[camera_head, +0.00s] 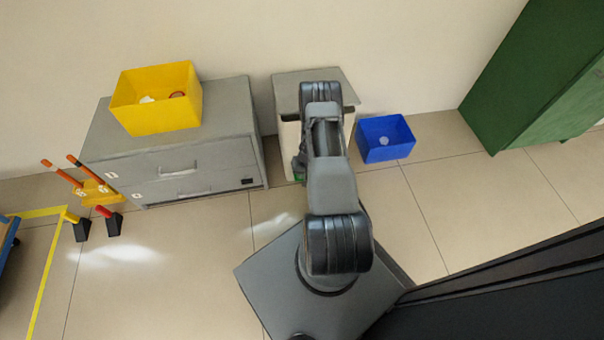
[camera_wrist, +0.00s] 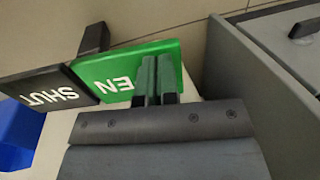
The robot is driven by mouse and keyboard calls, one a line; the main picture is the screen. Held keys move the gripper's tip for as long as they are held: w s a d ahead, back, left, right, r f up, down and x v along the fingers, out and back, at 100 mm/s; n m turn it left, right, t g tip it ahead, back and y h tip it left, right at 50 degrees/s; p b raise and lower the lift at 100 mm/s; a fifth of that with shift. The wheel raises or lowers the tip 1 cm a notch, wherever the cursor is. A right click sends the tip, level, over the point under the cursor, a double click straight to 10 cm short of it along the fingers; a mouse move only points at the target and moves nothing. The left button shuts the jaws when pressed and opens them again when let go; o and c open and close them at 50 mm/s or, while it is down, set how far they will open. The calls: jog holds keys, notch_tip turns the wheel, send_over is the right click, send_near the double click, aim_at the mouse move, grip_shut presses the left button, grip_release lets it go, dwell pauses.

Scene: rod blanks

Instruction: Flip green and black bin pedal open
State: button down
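The bin pedal shows in the wrist view as a two-part plate. Its green half (camera_wrist: 115,75) carries white letters, of which "EN" shows, and its black half (camera_wrist: 48,90) reads "SHUT". My gripper (camera_wrist: 157,68) has its two fingers close together, with nothing seen between them. The fingers overlap the green half and hide part of its lettering; I cannot tell whether they touch it. In the head view the pale bin (camera_head: 290,130) with a grey top stands against the wall, largely behind my arm. A bit of green (camera_head: 299,177) shows at its foot. My gripper is hidden there.
A grey drawer cabinet (camera_head: 225,150) stands close left of the bin, bearing a yellow crate (camera_head: 160,118). Its side (camera_wrist: 265,100) is near my gripper in the wrist view. A blue box (camera_head: 386,150) stands right of the bin. A green cabinet (camera_head: 530,80) is farther right.

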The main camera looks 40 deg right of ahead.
jog(key=shift+w+a+f+b, duration=0.15)
jog(key=shift+a+f+b, duration=0.1)
jog(key=shift+f+b, duration=0.25)
jog(key=shift+w+a+f+b, duration=0.1)
jog(key=shift+a+f+b, duration=0.2)
jog(key=shift+f, duration=0.25)
jog(key=shift+a+f+g+h, duration=0.1)
jog(key=shift+f+g+h, duration=0.3)
jog(key=shift+f+h, duration=0.25)
jog(key=shift+f+b, duration=0.4)
jog(key=shift+f, duration=0.15)
notch_tip(320, 180, up, 14)
jog(key=w+a+p, duration=0.1)
jog(key=a+p, duration=0.1)
jog(key=p, duration=0.4)
jog(key=shift+w+a+r+p, duration=0.2)
jog(key=shift+w+a+p, duration=0.05)
jog(key=shift+a+p, duration=0.15)
